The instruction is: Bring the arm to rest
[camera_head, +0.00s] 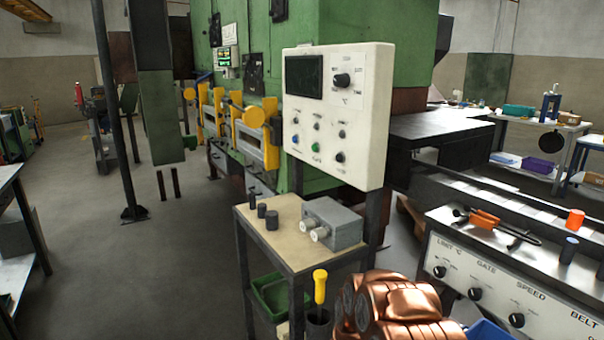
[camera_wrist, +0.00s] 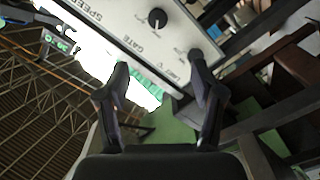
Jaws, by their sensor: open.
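My copper-coloured arm (camera_head: 400,305) is folded low at the bottom of the head view, beside the small side table. My gripper (camera_wrist: 159,62) shows in the wrist view with its two dark fingers spread apart and nothing between them. The wrist picture is strongly tilted. The white control panel with GATE and SPEED knobs (camera_wrist: 130,22) lies beyond the fingertips. I cannot tell whether they touch it. The gripper is not visible in the head view.
The side table (camera_head: 285,216) holds dark cylinders (camera_head: 272,220) and a grey box (camera_head: 333,222). The white knob panel (camera_head: 500,285) stands right of my arm, with an orange-and-black tool (camera_head: 485,220) above it. A screen panel (camera_head: 335,115) rises behind. Floor at left is clear.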

